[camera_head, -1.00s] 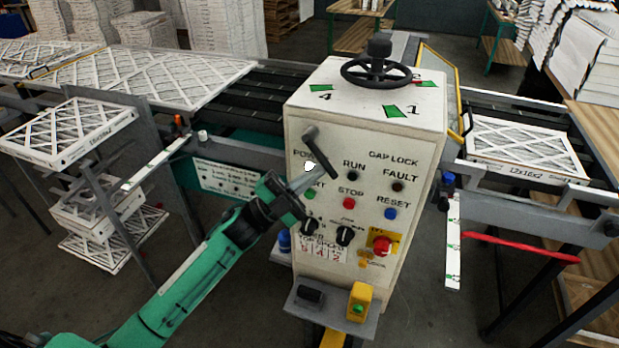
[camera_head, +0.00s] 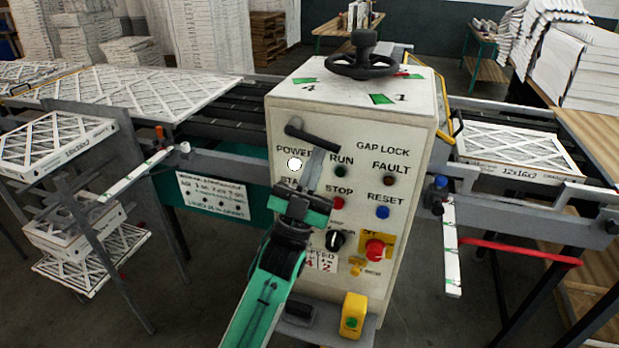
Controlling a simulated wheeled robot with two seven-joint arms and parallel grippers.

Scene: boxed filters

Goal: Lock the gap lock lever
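A dark bar lever (camera_head: 312,137) sits on the upper front of the white control box (camera_head: 400,235), left of the "GAP LOCK" label (camera_head: 383,149). It slopes gently down to the right. My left gripper (camera_head: 314,165) comes up from below in front of the panel. Its grey fingers point up to just under the lever, overlapping it closely in the view. I cannot tell whether they touch it, or how far apart they are. The gripper hides some of the start button area and the knob below. My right gripper is not in view.
A black handwheel (camera_head: 362,62) tops the box. A red stop button (camera_head: 376,249) and a black knob (camera_head: 336,240) are on the panel near my gripper. A yellow box (camera_head: 353,314) juts out below. Conveyors with filters (camera_head: 135,90) flank the box.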

